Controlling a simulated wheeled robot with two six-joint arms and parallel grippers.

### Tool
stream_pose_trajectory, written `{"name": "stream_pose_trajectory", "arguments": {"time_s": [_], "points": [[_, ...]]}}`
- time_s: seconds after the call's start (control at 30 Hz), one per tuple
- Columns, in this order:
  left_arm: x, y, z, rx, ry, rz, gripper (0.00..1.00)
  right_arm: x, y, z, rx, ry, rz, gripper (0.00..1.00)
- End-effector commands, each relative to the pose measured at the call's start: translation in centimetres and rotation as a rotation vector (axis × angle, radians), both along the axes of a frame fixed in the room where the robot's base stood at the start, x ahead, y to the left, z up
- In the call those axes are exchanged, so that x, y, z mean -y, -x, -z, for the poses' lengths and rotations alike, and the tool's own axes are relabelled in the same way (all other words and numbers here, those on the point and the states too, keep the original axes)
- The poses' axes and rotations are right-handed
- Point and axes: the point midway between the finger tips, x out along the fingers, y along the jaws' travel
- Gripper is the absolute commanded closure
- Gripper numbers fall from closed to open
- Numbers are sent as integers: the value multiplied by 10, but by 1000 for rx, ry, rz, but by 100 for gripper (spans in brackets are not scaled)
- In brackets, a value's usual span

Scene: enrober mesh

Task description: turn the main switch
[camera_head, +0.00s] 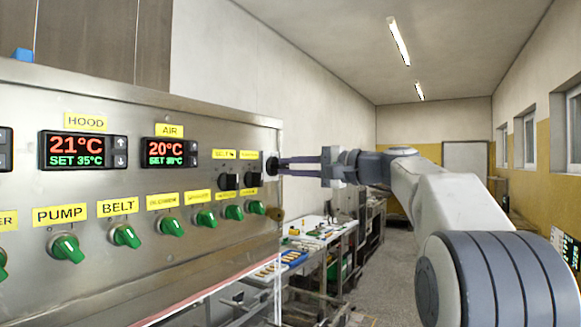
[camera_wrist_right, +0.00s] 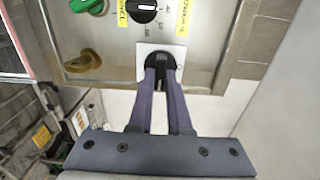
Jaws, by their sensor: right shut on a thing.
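The main switch looks to be the black rotary knob (camera_wrist_right: 160,60) on a pale square plate at the panel's edge in the right wrist view. In the head view the black knob (camera_head: 271,166) shows at the right end of the steel panel. My right gripper (camera_head: 284,166) reaches it from the right, and its two dark fingers (camera_wrist_right: 161,76) are shut on the knob, one on each side. The fingers hide part of the knob, so its exact setting cannot be read. My left gripper is not in view.
A brass knob (camera_wrist_right: 82,62) sits near the main switch. A cluttered workbench (camera_head: 322,232) stands behind. The aisle floor (camera_head: 398,255) looks clear.

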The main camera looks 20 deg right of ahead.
Motion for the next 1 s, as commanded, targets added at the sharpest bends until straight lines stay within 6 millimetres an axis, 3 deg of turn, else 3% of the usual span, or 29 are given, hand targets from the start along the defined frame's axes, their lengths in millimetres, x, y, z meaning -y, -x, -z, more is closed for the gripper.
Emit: {"name": "stream_pose_trajectory", "arguments": {"time_s": [0.3, 0.33, 0.4, 0.77, 1.0], "points": [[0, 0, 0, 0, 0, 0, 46, 1, -1, 0, -1, -4, 5, 100], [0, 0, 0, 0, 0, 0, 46, 1, -1, 0, -1, -4, 5, 80], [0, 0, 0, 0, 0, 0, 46, 1, -1, 0, -1, -4, 5, 54], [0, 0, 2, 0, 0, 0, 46, 2, 2, 1, 0, -2, 3, 54], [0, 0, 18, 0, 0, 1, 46, 26, 30, 4, 1, 0, 9, 54]]}}
